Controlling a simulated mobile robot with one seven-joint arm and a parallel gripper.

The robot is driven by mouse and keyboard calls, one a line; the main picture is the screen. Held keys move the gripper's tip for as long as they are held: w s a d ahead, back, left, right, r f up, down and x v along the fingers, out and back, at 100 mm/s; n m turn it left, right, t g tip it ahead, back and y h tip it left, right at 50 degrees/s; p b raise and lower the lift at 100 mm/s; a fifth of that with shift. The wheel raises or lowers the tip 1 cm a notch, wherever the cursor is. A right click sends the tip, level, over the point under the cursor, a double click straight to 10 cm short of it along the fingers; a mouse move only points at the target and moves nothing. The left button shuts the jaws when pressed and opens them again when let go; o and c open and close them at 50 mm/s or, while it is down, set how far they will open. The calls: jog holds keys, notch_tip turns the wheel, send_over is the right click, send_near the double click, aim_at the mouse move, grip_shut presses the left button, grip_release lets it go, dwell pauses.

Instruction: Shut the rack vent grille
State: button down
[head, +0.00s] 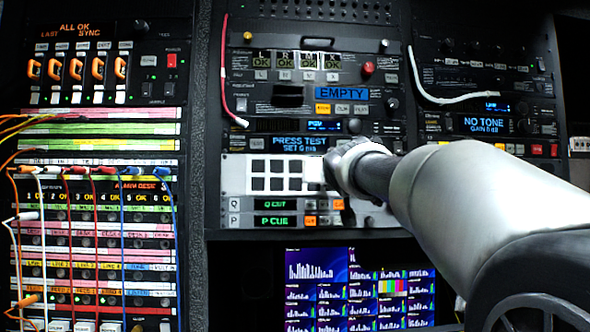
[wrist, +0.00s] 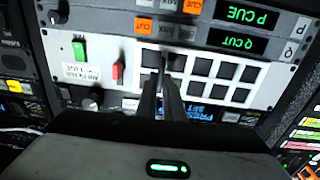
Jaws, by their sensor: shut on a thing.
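The rack vent grille (head: 250,187) is a pale panel with two rows of square windows, at the middle of the rack in the head view. Its windows show dark. It also shows upside down in the wrist view (wrist: 225,83). My gripper (head: 337,172) is at the right end of the windows in the head view. In the wrist view its two dark fingers (wrist: 162,84) are close together at the grille's end column. They are shut on a small dark part there, which I take for the grille's tab. The fingers hide most of that tab.
A red switch (wrist: 118,72) and a green switch (wrist: 79,50) sit beside the grille. Patch cables (head: 95,190) hang at the left. Monitors (head: 350,290) are below.

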jog(key=shift+w+d+r, duration=0.15)
jog(key=shift+w+d, duration=0.05)
jog(key=shift+d, duration=0.5)
jog(key=c, duration=2.2)
grip_release()
jog(key=o, duration=0.3)
jog(key=shift+w+d+f, duration=0.2)
jog(key=shift+w+d, duration=0.1)
jog(key=shift+w, duration=0.05)
jog(key=shift+a, duration=0.1)
jog(key=shift+a, duration=0.1)
jog(key=shift+s+f, duration=0.1)
jog(key=shift+s, duration=0.05)
jog(key=s+a+b, duration=0.1)
jog(key=s+b, duration=0.4)
jog(key=s, duration=1.2)
jog(key=shift+b, duration=0.3)
